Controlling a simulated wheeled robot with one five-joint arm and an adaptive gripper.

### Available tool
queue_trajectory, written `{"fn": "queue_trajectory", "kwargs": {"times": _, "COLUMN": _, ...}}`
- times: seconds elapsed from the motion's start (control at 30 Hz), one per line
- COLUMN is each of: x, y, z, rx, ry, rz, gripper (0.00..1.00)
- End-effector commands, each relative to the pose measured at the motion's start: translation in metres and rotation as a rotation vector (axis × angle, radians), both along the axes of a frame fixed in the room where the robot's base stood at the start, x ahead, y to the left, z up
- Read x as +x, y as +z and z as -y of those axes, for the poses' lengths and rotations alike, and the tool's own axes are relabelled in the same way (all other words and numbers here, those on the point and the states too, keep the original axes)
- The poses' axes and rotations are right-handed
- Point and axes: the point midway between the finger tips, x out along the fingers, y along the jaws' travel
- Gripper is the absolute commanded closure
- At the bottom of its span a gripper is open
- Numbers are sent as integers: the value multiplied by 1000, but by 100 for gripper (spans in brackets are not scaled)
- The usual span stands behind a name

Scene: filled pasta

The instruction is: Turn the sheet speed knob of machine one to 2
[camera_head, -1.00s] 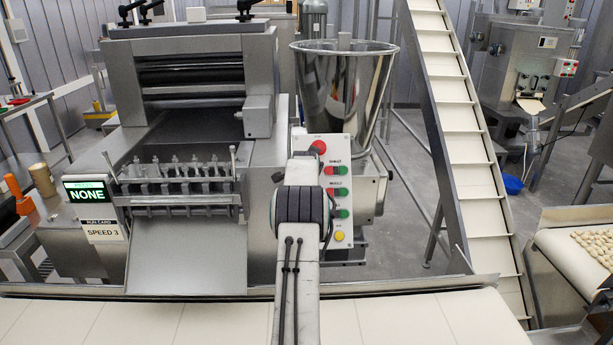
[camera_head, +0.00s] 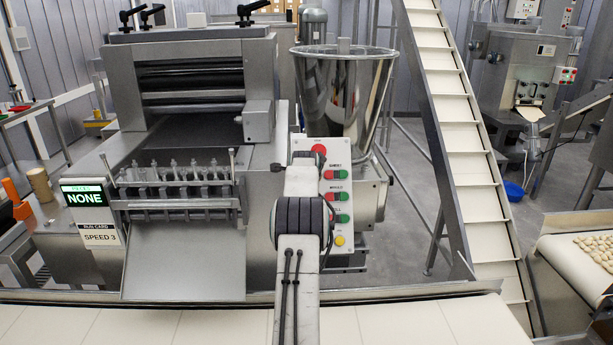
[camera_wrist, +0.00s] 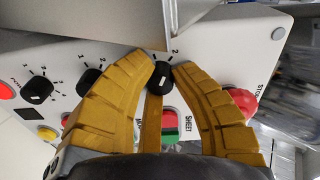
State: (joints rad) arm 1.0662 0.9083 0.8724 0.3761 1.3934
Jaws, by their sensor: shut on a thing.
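A "2" is printed just beyond this knob. A white mark shows on the knob, but its exact setting is hard to read. The "SHEET" label stands near a red and green button pair (camera_wrist: 170,122) below it. In the head view, the panel (camera_head: 336,155) is on the machine's right side, and my arm hides the gripper and the knobs.
Two more black knobs (camera_wrist: 38,89) sit left of the held one. A red stop button (camera_wrist: 243,101) is close by the right finger. The run card (camera_head: 100,236) reads "SPEED 3" below a green "NONE" display (camera_head: 88,196). A pale conveyor (camera_head: 180,325) runs across the front.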

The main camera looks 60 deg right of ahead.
Motion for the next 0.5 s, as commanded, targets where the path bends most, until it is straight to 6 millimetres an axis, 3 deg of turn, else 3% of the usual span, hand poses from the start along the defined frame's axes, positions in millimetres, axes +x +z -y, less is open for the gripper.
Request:
{"fn": "queue_trajectory", "kwargs": {"times": 0.23, "x": 2, "y": 0, "z": -1, "rx": -2, "ry": 3, "rz": 0, "gripper": 100}}
{"fn": "queue_trajectory", "kwargs": {"times": 0.27, "x": 2, "y": 0, "z": -1, "rx": -2, "ry": 3, "rz": 0, "gripper": 76}}
{"fn": "queue_trajectory", "kwargs": {"times": 0.4, "x": 2, "y": 0, "z": -1, "rx": -2, "ry": 4, "rz": 0, "gripper": 65}}
{"fn": "queue_trajectory", "kwargs": {"times": 0.5, "x": 1, "y": 0, "z": -1, "rx": -1, "ry": 2, "rz": -1, "gripper": 65}}
